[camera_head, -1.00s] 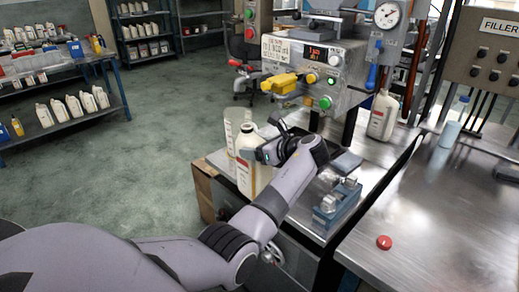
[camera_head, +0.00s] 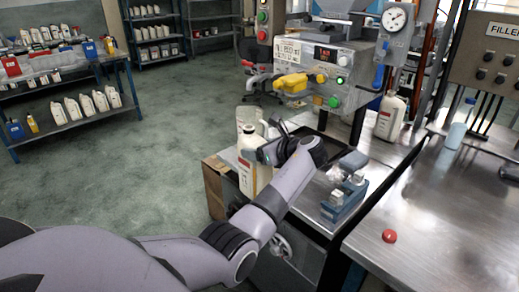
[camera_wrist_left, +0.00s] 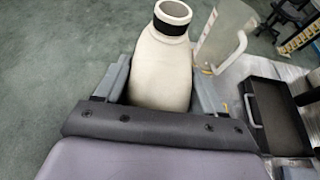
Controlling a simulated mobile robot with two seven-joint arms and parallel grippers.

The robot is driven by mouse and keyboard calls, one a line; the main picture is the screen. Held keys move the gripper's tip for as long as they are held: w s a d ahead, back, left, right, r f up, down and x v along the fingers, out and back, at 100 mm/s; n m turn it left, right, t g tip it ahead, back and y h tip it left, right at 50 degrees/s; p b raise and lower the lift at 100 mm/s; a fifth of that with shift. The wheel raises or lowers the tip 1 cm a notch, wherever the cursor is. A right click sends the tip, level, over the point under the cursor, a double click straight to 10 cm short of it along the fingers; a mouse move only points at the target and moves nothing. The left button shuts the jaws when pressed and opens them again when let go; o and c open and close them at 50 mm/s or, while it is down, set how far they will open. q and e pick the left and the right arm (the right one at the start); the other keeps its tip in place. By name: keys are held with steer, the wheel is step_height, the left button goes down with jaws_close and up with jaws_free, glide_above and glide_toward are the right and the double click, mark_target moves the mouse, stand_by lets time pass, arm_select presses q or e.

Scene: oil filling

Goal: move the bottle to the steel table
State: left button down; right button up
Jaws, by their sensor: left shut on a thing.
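A cream-white bottle (camera_head: 247,178) with a dark ring at its neck stands upright at the left edge of the filling bench. My left gripper (camera_head: 262,153) is shut around its body. In the left wrist view the bottle (camera_wrist_left: 162,65) sits between the two fingers (camera_wrist_left: 160,95), its neck pointing away. Its base is hard to make out against the bench edge. The steel table (camera_head: 430,230) is at the right, with a red cap (camera_head: 389,236) on it. My right gripper is not in view.
A clear jug (camera_head: 248,116) stands just behind the bottle. A blue-grey clamp fixture (camera_head: 344,198) is on the bench to the right, below the filling machine (camera_head: 318,65). Another white bottle (camera_head: 390,117) stands further back. The steel table's front part is mostly clear.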

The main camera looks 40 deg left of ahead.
arm_select(q)
steer(key=shift+r, duration=0.15)
steer(key=shift+s+a, duration=0.1)
steer(key=shift+a, duration=0.05)
stand_by(0.4)
